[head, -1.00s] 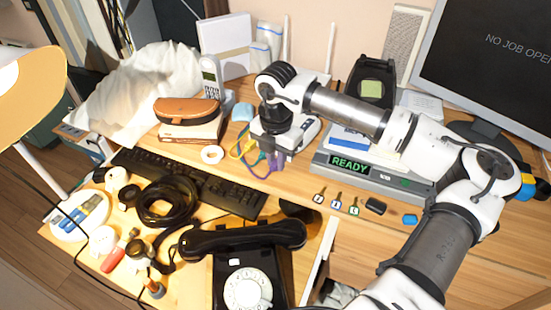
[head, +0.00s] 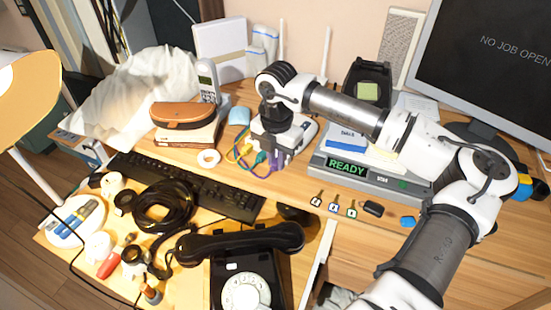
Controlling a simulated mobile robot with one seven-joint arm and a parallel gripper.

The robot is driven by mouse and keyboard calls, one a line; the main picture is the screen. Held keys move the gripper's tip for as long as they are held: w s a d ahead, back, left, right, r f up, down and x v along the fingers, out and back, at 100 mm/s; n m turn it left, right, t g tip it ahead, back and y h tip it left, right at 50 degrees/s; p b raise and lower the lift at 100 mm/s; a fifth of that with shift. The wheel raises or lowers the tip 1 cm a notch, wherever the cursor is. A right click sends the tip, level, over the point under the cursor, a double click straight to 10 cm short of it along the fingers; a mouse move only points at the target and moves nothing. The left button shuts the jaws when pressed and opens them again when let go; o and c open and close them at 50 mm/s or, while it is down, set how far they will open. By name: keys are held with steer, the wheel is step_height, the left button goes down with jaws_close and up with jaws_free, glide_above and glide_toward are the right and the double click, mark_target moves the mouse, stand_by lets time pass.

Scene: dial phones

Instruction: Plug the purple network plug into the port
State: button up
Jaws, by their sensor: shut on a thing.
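My gripper (head: 277,157) points down in front of a white network device (head: 301,133) at the back middle of the desk. It is shut on the purple network plug (head: 278,163), which shows only as a small purple patch at the fingertips. A teal plug (head: 261,157) and a yellow cable (head: 239,150) are just left of the gripper. The port is hidden behind my gripper and wrist, so I cannot tell whether the plug touches it or is in it.
A black keyboard (head: 190,186) and a black dial phone (head: 243,243) lie in front. A grey unit reading READY (head: 347,167) stands to the right, with several small keys (head: 334,204) before it. A brown case (head: 183,115) on a book is at left.

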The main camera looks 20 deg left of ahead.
steer(key=shift+w, duration=0.15)
steer(key=o, duration=0.9)
steer(key=shift+c, duration=0.2)
